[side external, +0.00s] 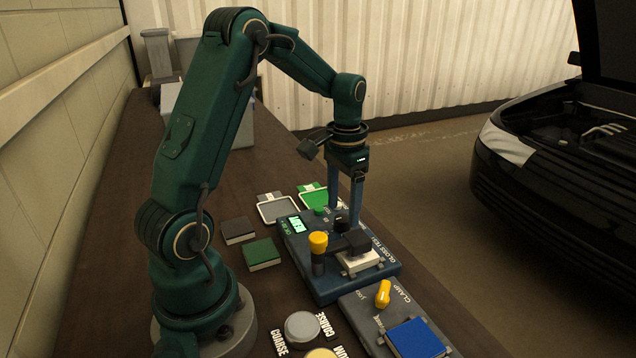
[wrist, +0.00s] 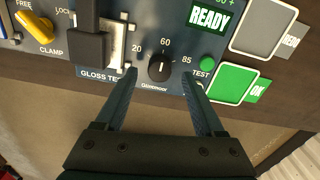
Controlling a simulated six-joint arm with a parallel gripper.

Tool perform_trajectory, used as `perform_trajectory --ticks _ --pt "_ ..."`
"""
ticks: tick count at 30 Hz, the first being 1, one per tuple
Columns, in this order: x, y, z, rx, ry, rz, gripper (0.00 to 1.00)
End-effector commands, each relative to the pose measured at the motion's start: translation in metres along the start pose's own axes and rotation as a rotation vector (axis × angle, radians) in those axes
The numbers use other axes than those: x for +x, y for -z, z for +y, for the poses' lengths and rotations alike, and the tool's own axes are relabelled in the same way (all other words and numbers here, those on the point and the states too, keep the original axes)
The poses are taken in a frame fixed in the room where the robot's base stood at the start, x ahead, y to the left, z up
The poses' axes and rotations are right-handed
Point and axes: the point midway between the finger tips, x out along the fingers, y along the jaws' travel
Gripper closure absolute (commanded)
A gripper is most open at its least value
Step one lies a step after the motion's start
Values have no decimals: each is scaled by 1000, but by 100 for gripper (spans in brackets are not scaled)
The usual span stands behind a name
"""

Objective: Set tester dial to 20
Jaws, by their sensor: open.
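The gloss tester (side external: 325,287) is a dark blue box on the bench. Its black dial (wrist: 161,68) has a white mark that points up towards 60. The labels 20, 60 and 85 (wrist: 187,60) run from left to right around it. My gripper (wrist: 158,76) is open, with one finger on each side of the dial and a visible gap to it. In the side view my gripper (side external: 346,222) points down over the tester, and its fingers partly hide the dial. The tester's screen (wrist: 209,17) reads READY.
A green TEST button (wrist: 207,64) sits close to the right finger. A black arm (wrist: 88,40) over a pale sample stands left of the dial. Nearby are the clamp with a yellow lever (side external: 383,294), a grey tray (side external: 277,209) and a green tray (wrist: 222,82) marked OK.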

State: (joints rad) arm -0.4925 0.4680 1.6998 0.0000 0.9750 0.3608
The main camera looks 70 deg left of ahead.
Motion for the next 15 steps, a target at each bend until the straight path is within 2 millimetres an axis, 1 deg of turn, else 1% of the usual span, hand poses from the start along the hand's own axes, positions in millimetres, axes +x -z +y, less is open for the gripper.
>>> perform_trajectory --ticks 1,3,6,14,15 --pt "7 -1 0 0 -1 -4 29" --pt "13 0 0 1 -1 -3 29" --pt "19 0 0 1 0 -1 29" --pt "20 0 0 1 0 1 29" --pt "20 0 0 1 0 1 41"
